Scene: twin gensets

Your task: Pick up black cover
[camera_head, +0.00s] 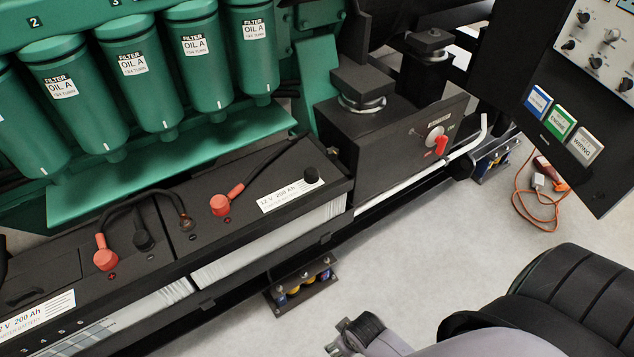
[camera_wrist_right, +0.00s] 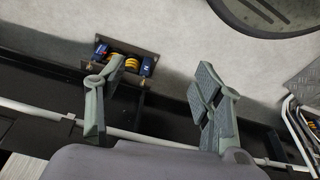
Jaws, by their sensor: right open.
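No black cover can be made out between the fingers. My left gripper is in neither view.
The batteries (camera_head: 268,212) stand in a black frame below green oil filters (camera_head: 205,60). A black box with a red switch (camera_head: 440,146) stands right of them. A spring mount (camera_head: 302,283), also in the wrist view (camera_wrist_right: 124,62), sits on the floor. A control panel hangs at upper right.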

